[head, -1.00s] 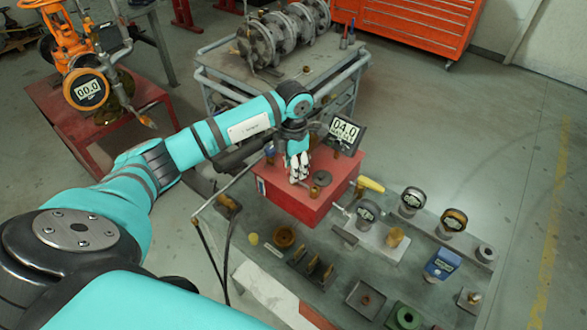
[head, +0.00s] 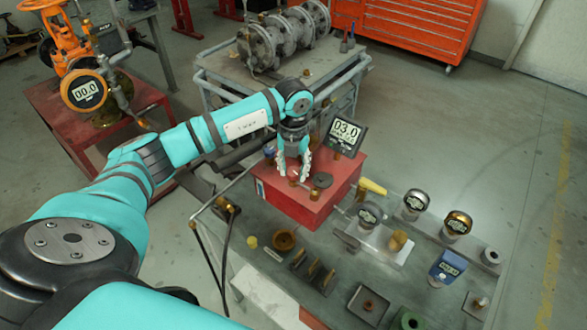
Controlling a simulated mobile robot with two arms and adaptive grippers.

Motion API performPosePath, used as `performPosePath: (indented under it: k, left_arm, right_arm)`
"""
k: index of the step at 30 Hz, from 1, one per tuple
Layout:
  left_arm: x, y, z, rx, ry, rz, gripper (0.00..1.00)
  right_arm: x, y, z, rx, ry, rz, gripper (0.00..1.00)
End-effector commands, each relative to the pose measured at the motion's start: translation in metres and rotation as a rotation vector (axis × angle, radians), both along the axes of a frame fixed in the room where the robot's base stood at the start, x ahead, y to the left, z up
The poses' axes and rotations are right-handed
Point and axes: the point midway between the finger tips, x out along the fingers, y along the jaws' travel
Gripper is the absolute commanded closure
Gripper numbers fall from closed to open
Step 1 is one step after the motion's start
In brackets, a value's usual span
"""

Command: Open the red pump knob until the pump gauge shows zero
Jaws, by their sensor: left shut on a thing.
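The pump is a red box (head: 309,213) on the work table, with a black digital pump gauge (head: 345,133) at its back that reads 03.0. My left gripper (head: 293,177) points down at the top of the box, left of a dark round cap. Its fingers are a little apart and shut on the small red knob (head: 293,180), which they mostly hide. My right gripper is not in view.
The table (head: 330,272) holds several small gauges, a yellow-handled part (head: 372,187), a blue meter (head: 447,267) and metal trays. An orange valve with a gauge (head: 84,91) reading 00.0 stands at the upper left. Open floor lies at the right.

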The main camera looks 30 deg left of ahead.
Motion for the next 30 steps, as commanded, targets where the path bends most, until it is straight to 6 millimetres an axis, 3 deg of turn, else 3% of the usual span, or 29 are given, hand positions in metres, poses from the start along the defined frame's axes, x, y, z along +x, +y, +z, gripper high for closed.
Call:
performPosePath:
  k: [12, 30]
  left_arm:
    - [0.0009, 0.0008, 0.0014, 0.001, -0.003, 0.276, 0.97]
    - [0.0011, 0.0009, 0.0019, 0.000, -0.004, 0.356, 0.97]
  right_arm:
    - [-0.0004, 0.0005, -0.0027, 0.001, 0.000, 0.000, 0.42]
    - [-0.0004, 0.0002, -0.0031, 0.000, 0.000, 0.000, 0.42]
